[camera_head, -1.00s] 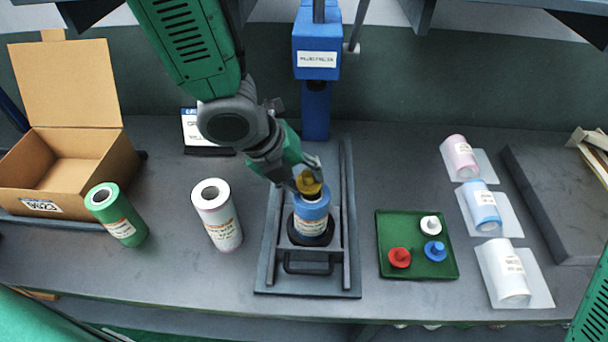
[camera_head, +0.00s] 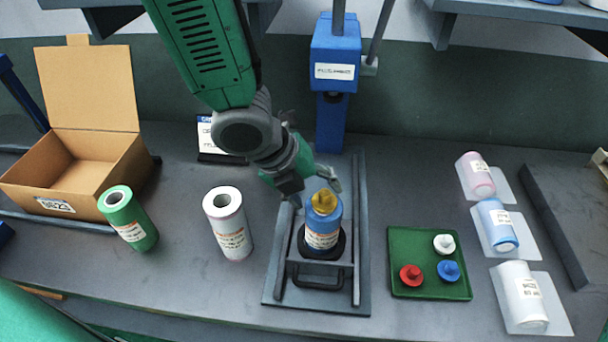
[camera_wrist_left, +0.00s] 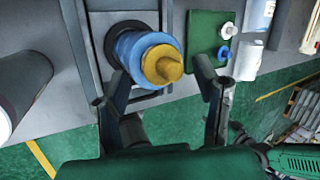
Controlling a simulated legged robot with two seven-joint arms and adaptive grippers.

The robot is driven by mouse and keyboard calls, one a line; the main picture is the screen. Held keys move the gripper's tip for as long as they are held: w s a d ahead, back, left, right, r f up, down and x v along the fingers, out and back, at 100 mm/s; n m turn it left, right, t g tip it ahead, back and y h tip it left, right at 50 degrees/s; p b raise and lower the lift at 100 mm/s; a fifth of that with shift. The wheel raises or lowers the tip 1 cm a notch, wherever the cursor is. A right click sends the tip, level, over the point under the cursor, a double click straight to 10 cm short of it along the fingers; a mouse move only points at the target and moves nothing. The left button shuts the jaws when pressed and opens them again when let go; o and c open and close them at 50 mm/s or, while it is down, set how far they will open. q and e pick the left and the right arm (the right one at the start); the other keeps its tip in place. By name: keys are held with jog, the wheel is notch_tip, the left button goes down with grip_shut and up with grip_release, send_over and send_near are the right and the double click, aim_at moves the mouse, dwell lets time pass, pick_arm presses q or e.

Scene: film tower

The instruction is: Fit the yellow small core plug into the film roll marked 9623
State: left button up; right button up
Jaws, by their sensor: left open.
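The yellow plug (camera_head: 324,201) sits on the top end of the blue film roll (camera_head: 322,229), which stands upright in the dark round holder of the press slide. How deep the plug sits in the core I cannot tell. Both also show in the left wrist view, the plug (camera_wrist_left: 162,64) in front of the roll (camera_wrist_left: 136,46). My left gripper (camera_head: 316,192) is open, just behind and left of the plug; in the wrist view its fingers (camera_wrist_left: 160,92) are spread on either side, apart from the plug. The roll's number is too small to read. My right gripper is not in view.
A blue press (camera_head: 333,75) stands behind the slide. A green tray (camera_head: 430,289) holds red, blue and white plugs. White (camera_head: 228,222) and green (camera_head: 128,218) rolls stand at left, near an open cardboard box (camera_head: 75,172). Several wrapped rolls lie at right.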

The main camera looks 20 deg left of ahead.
pick_arm(q)
jog(key=v, duration=1.1)
jog(key=shift+a, duration=0.2)
jog(key=shift+s, duration=0.1)
jog(key=shift+d, duration=0.1)
